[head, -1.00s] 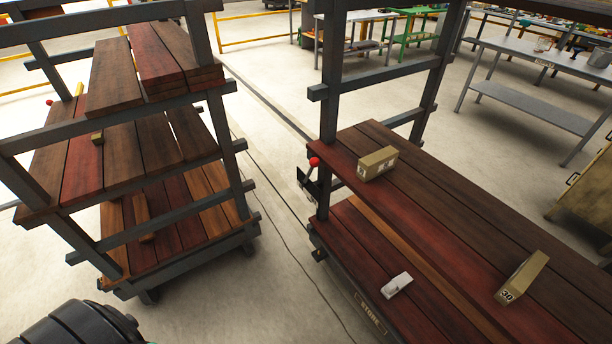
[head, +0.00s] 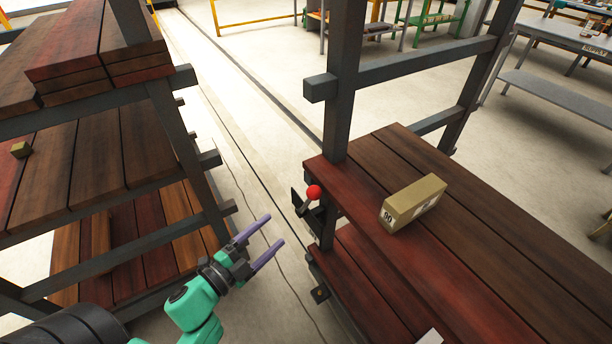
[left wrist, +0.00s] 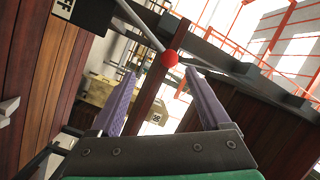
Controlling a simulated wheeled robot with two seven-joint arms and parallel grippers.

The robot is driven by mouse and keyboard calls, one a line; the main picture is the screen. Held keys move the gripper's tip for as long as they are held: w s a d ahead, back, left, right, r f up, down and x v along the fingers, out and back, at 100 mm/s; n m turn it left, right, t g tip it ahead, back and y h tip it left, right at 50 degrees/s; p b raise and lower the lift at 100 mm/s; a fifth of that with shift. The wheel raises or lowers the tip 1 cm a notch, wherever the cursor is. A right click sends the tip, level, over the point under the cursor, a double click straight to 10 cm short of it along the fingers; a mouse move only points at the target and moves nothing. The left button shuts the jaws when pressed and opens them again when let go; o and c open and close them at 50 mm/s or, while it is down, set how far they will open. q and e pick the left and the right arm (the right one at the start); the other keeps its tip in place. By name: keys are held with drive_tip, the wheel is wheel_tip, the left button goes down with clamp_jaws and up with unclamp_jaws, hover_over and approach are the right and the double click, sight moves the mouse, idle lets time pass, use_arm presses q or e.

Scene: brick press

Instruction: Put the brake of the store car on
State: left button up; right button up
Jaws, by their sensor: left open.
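The store car (head: 345,90) stands on the right, with dark posts and red-brown plank decks. Its brake lever has a red ball knob (head: 314,192) and sits by a dark bracket (head: 298,204) at the near-left corner post. The knob also shows in the left wrist view (left wrist: 170,59), between and beyond the fingertips. My left gripper (head: 275,229) is open and empty, left of and below the knob in the head view, apart from it. The lever's lower end is hard to make out. My right gripper is not in view.
A tan brick (head: 414,202) lies on the store car's upper deck near the post. Another plank-decked rack (head: 190,150) stands at left. Bare floor with a rail groove lies between them. A grey table (head: 560,95) is at the far right.

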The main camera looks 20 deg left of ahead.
sight(309, 198)
use_arm(q)
drive_tip(key=shift+m+h, duration=0.3)
drive_tip(key=shift+m, duration=0.2)
drive_tip(key=w+d+r, duration=0.1)
drive_tip(key=w, duration=0.1)
drive_tip(key=w+d+p, duration=0.1)
drive_tip(key=w, duration=0.2)
drive_tip(key=w+d+r+p, duration=0.1)
drive_tip(key=w+d, duration=0.1)
drive_tip(key=shift+w+r, duration=0.3)
drive_tip(key=x, duration=0.4)
drive_tip(key=shift+w+d+f, duration=0.1)
drive_tip(key=shift+w+d, duration=0.05)
drive_tip(key=shift+w, duration=0.2)
drive_tip(key=shift+w+d, duration=0.1)
drive_tip(key=shift+w, duration=0.1)
drive_tip(key=shift+c, duration=0.6)
clamp_jaws()
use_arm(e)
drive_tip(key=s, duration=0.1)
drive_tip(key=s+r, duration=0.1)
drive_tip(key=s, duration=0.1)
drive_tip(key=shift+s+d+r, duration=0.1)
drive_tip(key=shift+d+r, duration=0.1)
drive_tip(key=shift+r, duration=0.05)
